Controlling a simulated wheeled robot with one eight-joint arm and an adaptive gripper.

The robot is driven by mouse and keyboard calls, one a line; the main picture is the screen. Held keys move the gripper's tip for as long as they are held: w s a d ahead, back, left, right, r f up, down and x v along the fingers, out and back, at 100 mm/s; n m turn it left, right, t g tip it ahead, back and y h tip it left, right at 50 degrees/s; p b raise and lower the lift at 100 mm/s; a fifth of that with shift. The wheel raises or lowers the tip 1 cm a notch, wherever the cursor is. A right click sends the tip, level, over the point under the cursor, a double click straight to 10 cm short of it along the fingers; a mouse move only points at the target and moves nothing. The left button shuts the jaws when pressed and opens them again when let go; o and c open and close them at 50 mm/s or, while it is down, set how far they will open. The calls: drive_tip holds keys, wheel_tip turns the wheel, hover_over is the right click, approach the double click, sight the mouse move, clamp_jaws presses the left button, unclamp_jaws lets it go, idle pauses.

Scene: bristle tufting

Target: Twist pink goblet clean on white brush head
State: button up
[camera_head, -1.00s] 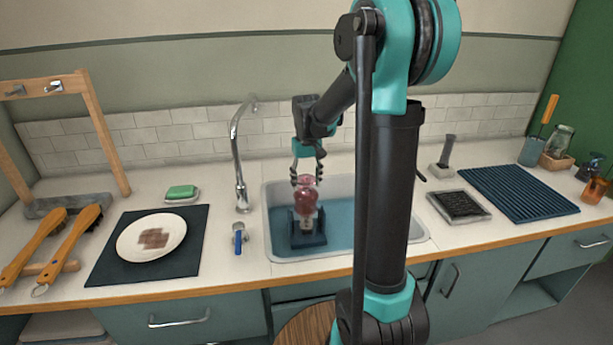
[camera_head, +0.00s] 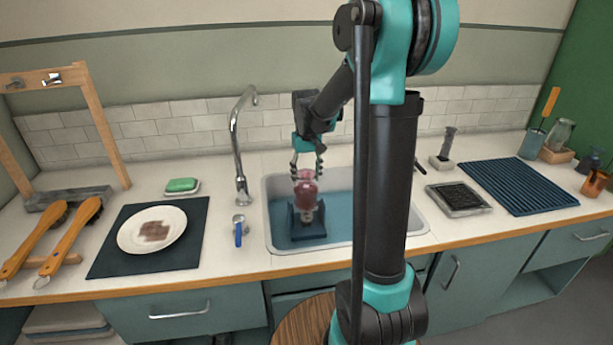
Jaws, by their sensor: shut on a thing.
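The pink goblet (camera_head: 306,190) is in the sink, held from above by my gripper (camera_head: 307,174). My gripper is shut on its upper end. The goblet is close to upright, with its lower end over a dark blue stand (camera_head: 307,228). A small pale patch, perhaps the white brush head (camera_head: 307,216), shows just under the goblet. The goblet hides most of it, so I cannot tell how far the brush reaches inside.
A plate with a brown stain (camera_head: 135,240) lies on a dark mat (camera_head: 192,255). A ribbed drying mat (camera_head: 515,188) lies right. My arm hides part of the sink's right side.

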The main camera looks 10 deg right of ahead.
drive_tip(key=shift+f, duration=0.55)
drive_tip(key=shift+n, duration=0.3)
drive_tip(key=shift+n, duration=0.3)
drive_tip(key=n, duration=0.3)
drive_tip(key=shift+s+d+f, duration=0.15)
drive_tip(key=shift+f, duration=0.05)
drive_tip(key=c, duration=0.3)
drive_tip(key=shift+c, duration=0.2)
drive_tip(key=m, duration=0.3)
drive_tip(key=shift+m, duration=0.3)
drive_tip(key=m, duration=0.4)
drive_tip(key=shift+a+m, duration=0.2)
drive_tip(key=shift+m, duration=0.1)
